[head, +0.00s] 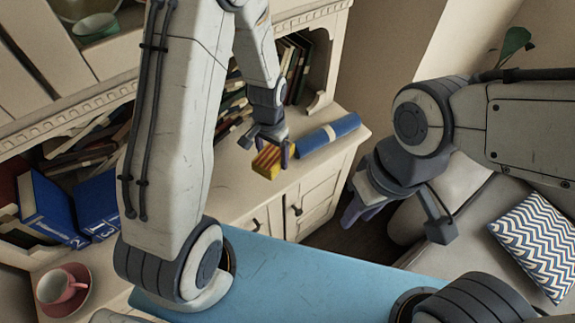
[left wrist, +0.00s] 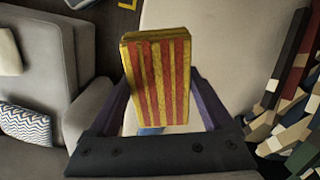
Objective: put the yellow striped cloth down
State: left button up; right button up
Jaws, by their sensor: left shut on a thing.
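The yellow striped cloth (head: 267,161) is a folded block with red and yellow stripes. My left gripper (head: 275,146) is shut on it, above or at the light top of the sideboard (head: 318,164); I cannot tell whether it touches the surface. In the left wrist view the cloth (left wrist: 158,82) sits upright between the two fingers of the left gripper (left wrist: 160,100), covering much of what lies behind it. My right gripper (head: 362,210) hangs empty to the right of the sideboard, and its finger gap is unclear.
A blue rolled or book-like object (head: 328,135) lies on the sideboard right of the cloth. Books (head: 296,62) fill the shelf behind. A pink cup (head: 60,286) on a saucer stands at lower left. A grey sofa with a zigzag cushion (head: 538,240) is at right.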

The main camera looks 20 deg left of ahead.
aim_at(270, 155)
pick_arm(q)
jog(key=w+d+r+m+b, duration=0.15)
jog(key=d+m+b, duration=0.7)
jog(key=m, duration=0.85)
jog(key=a+f, duration=0.2)
jog(key=a, duration=0.1)
jog(key=w+a+f, duration=0.1)
jog(key=a+f, duration=0.1)
jog(key=a, duration=0.2)
jog(key=w+a+f+p, duration=0.1)
jog(key=a+f, duration=0.1)
jog(key=a, duration=0.1)
jog(key=shift+w+a+f, duration=0.1)
jog(key=shift+a+f, duration=0.25)
jog(key=shift+f, duration=2.05)
jog(key=shift+f, duration=0.1)
jog(key=o, duration=1.2)
jog(key=shift+o, duration=0.2)
jog(key=shift+m, duration=0.3)
